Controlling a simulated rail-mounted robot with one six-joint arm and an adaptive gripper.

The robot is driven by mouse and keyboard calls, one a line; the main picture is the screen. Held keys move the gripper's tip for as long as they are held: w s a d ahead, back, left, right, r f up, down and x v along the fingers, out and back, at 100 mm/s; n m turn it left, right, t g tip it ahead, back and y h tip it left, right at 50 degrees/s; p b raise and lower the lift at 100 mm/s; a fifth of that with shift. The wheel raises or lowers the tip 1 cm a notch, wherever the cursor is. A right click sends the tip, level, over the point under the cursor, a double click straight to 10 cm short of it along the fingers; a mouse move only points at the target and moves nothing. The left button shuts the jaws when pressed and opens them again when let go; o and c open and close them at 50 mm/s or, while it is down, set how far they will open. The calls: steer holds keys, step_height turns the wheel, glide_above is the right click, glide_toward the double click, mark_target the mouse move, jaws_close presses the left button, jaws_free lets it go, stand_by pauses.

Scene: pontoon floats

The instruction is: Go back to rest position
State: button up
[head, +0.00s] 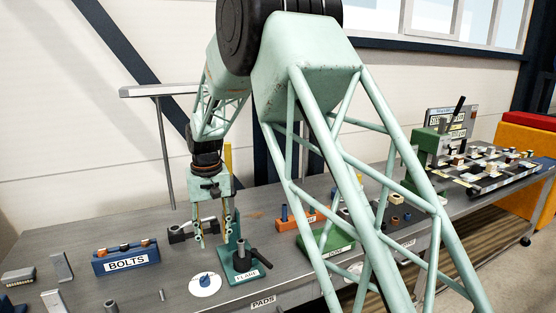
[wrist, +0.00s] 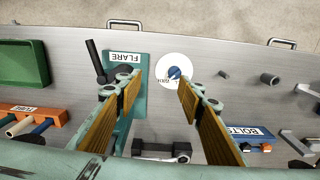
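My gripper (head: 213,222) hangs above the metal workbench (head: 130,275), fingers pointing down. It is open, with a wide gap between the fingers and nothing held in the wrist view (wrist: 158,103). A white disc with a blue knob (head: 205,284) lies on the bench close by; it also shows just beyond the fingertips in the wrist view (wrist: 174,72). The green FLARE fixture (head: 242,262) with a black lever stands beside the gripper, to its right in the head view. One finger partly covers this fixture in the wrist view (wrist: 125,72).
A blue BOLTS tray (head: 126,258) stands left on the bench. A dark clamp-like part (head: 190,233) sits behind the gripper. An orange rack (head: 290,218) and a green DOME fixture (head: 325,243) stand to the right. My arm hides part of the bench's middle.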

steer(key=s+d+r+m+t+b, duration=0.1)
steer(key=s+d+r, duration=0.95)
steer(key=d, duration=0.35)
steer(key=s+d+r+m+t+b, duration=0.1)
steer(key=s+d+r, duration=0.9)
steer(key=d, duration=0.4)
steer(key=s+d, duration=0.4)
steer(key=s, duration=0.6)
steer(key=s+d+m+t+b, duration=0.1)
steer(key=s+d, duration=0.4)
steer(key=s, duration=0.4)
steer(key=s+d+f+m, duration=0.1)
steer(key=s+d, duration=0.4)
steer(key=s, duration=0.5)
steer(key=shift+s+t, duration=0.3)
steer(key=shift+f, duration=0.1)
steer(key=shift+c, duration=0.6)
